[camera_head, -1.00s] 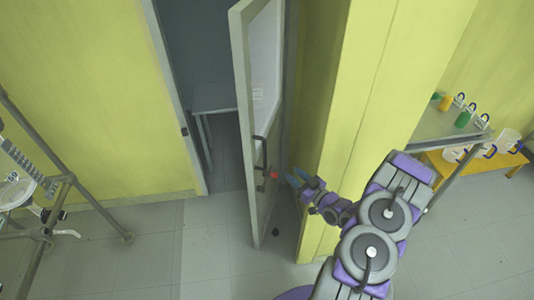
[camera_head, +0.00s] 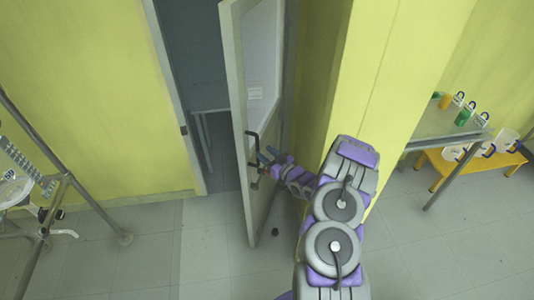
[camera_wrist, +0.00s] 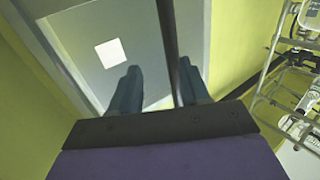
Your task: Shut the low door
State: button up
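The door (camera_head: 239,150) stands open in the head view, its free edge swung out from the doorway. A dark handle (camera_head: 250,145) is on its side facing right. My gripper (camera_head: 268,157) is at the door's right face, close to the handle; I cannot tell whether it touches. In the wrist view, the two blue-grey fingers of my gripper (camera_wrist: 158,88) are spread apart. The door panel with a white square (camera_wrist: 110,53) lies beyond them. A narrow dark upright strip shows between the fingers; I cannot tell whether it is the handle or an edge.
The dark doorway (camera_head: 195,60) with a table inside lies left of the door. A yellow pillar (camera_head: 352,90) stands close right of the door. A metal frame (camera_head: 50,215) stands at far left. A bench (camera_head: 440,125) with bottles is at right.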

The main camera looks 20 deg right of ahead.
jog(key=shift+w+d+r, duration=0.1)
jog(key=shift+w+d, duration=0.05)
jog(key=shift+w, duration=0.4)
jog(key=shift+d, duration=0.45)
jog(key=shift+c, duration=1.2)
jog(key=shift+a, duration=0.5)
jog(key=c, duration=0.3)
jog(key=shift+a, duration=0.6)
grip_shut()
jog(key=shift+d, duration=0.2)
